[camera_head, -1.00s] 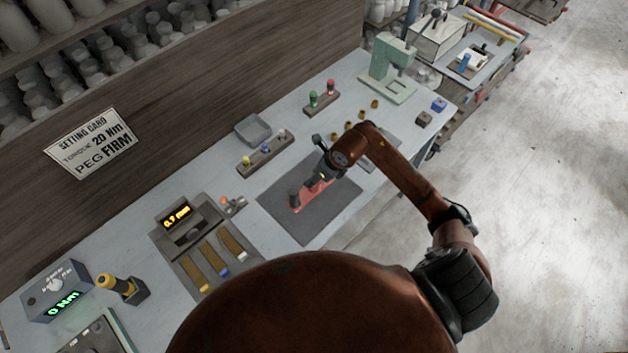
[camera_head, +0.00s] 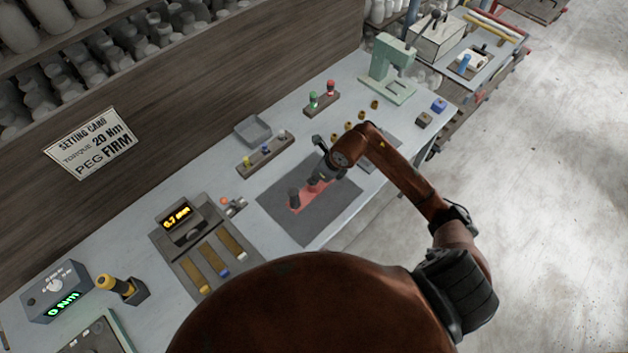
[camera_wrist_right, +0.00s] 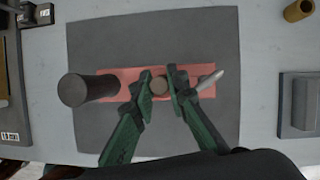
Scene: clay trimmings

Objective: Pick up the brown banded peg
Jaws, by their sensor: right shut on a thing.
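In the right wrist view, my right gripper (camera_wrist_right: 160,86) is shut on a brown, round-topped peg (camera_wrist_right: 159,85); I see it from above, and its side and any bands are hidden. The peg is over the middle of a red plate (camera_wrist_right: 115,76); I cannot tell whether it is clear of the plate. A black upright cylinder (camera_wrist_right: 88,90) stands at the plate's left end, and a pale pointed piece (camera_wrist_right: 207,80) shows beside the right finger. In the head view my right gripper (camera_head: 318,178) is low over the plate (camera_head: 298,202). My left gripper is out of view.
The plate lies on a dark mat (camera_head: 325,225). Behind it are a block with coloured pegs (camera_head: 266,154) and a grey tray (camera_head: 252,130). Several small brass cylinders (camera_head: 362,115) and a green press (camera_head: 388,70) stand to the right. A gauge block (camera_head: 185,232) is at left.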

